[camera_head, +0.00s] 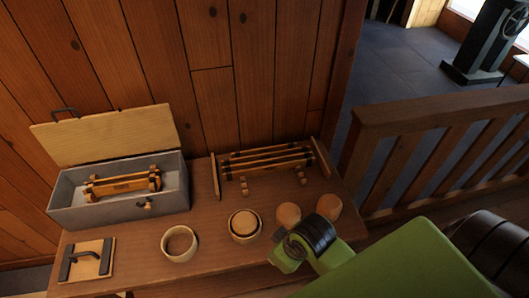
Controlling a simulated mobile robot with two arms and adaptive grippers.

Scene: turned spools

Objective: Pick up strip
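Several long thin wooden strips with dark bands (266,158) lie across a small rack between two upright wooden end boards at the back right of the table (212,238). Which one is the named strip I cannot tell. My green and black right arm comes in from the lower right. Its far end is over the table's front right, near two round wooden pieces and in front of the rack, apart from the strips. The fingers of my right gripper are not clearly shown. My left gripper is not in view.
A grey box (118,208) with its lid open holds a wooden piece (122,184). A board with a dark handle (87,260), a cup (179,244), a filled cup (245,226), round pieces (289,215) and small cubes (244,186) stand around. A wooden railing (440,115) borders the right.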

